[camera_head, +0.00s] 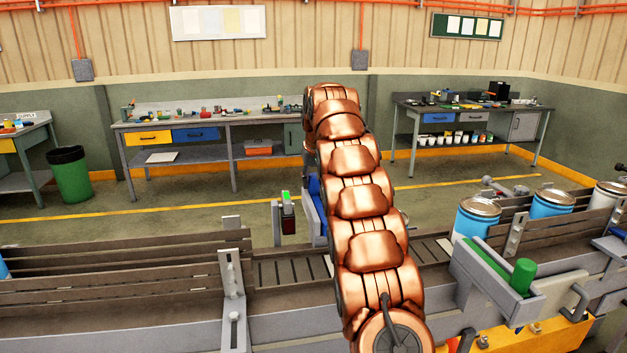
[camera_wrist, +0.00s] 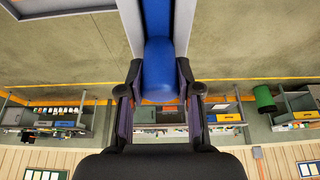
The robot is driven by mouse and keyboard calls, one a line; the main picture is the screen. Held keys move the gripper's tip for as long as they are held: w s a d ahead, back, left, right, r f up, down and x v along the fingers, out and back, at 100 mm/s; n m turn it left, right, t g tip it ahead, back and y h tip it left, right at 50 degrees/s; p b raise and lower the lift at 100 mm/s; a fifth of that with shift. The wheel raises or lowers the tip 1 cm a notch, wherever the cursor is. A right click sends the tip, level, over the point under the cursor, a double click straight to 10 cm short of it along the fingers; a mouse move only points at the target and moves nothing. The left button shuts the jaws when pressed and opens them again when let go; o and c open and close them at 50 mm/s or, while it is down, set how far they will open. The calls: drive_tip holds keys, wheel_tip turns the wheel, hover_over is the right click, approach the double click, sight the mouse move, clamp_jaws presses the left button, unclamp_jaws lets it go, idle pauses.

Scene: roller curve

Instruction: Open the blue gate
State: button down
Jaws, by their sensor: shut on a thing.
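The blue gate (camera_head: 316,207) stands at the conveyor, largely hidden behind my copper arm in the head view. In the wrist view its rounded blue part (camera_wrist: 159,65) runs down between grey side pieces to my gripper. My gripper (camera_wrist: 160,88) has one dark finger on each side of the blue part and is shut on it. My gripper is hidden behind the arm in the head view, and I cannot tell from there how far the gate is swung.
The roller conveyor (camera_head: 285,270) crosses the front, with slatted guards (camera_head: 120,262) at left. Blue cans (camera_head: 474,222) with metal lids and a white can (camera_head: 607,196) stand at right. A post with a green light (camera_head: 286,212) is left of the gate. Open floor lies behind.

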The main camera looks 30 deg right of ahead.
drive_tip(key=c, duration=0.8)
unclamp_jaws()
drive_tip(key=shift+w, duration=0.2)
drive_tip(key=shift+o, duration=0.2)
drive_tip(key=shift+r, duration=0.15)
drive_tip(key=shift+v, duration=3.05)
drive_tip(key=shift+s+a+r, duration=0.1)
drive_tip(key=shift+s+r, duration=0.1)
drive_tip(key=shift+r, duration=0.2)
drive_tip(key=shift+s, duration=0.1)
